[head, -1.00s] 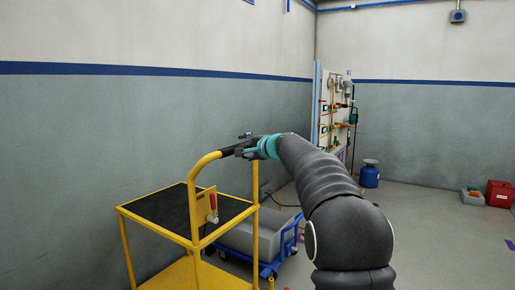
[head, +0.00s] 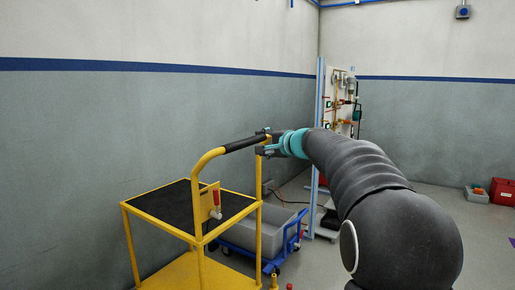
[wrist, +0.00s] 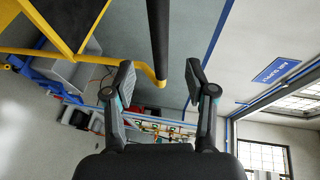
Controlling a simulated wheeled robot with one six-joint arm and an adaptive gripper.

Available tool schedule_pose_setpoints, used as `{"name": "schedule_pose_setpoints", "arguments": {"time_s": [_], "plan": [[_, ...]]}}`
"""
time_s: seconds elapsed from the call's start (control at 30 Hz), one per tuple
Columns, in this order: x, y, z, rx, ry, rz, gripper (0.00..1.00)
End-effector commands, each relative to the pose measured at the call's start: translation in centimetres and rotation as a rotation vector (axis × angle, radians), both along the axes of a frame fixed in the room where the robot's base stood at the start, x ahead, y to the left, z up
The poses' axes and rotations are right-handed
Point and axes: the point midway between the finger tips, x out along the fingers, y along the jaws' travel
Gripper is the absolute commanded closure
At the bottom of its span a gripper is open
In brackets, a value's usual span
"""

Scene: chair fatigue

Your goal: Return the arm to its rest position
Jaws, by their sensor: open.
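My arm (head: 362,172) reaches out from the lower right in the head view, bent at a large dark joint. My gripper (head: 266,143) is at its far end, past a teal ring, by the right end of the black grip (head: 246,144) of the yellow cart's handle. In the wrist view my gripper (wrist: 159,78) has its two fingers wide apart with nothing clamped between them. The black grip (wrist: 158,35) runs between and beyond the fingertips there. Whether a finger touches it I cannot tell.
The yellow cart (head: 201,240) with a black top stands left, near the wall. A blue trolley (head: 289,243) with a grey bin (head: 263,230) is behind it. A pipe panel (head: 340,105) stands at the back. A red box (head: 502,191) lies far right. Open floor lies right of my arm.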

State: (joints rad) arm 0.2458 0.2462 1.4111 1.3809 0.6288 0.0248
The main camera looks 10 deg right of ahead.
Motion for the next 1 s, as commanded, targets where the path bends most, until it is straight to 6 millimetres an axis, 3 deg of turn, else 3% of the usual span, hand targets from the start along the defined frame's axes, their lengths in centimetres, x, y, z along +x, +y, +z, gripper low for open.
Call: {"name": "schedule_pose_setpoints", "arguments": {"time_s": [0.07,0.13,0.23,0.33,0.47,0.6,0.8,1.0], "plan": [[-0.2,0.2,-0.6,-0.029,0.011,0.017,0.44],[-0.5,0.4,-2.7,-0.076,0.051,0.038,0.44],[-1.7,0.6,-7.2,-0.158,0.137,0.078,0.44],[-4.9,1.2,-11.6,-0.278,0.237,0.14,0.44],[-11.1,2.4,-16.0,-0.449,0.353,0.238,0.44],[-19.0,3.6,-19.6,-0.638,0.457,0.351,0.44],[-29.4,4.0,-23.1,-0.88,0.556,0.483,0.44],[-38.3,3.7,-25.6,-1.088,0.605,0.578,0.44]]}}
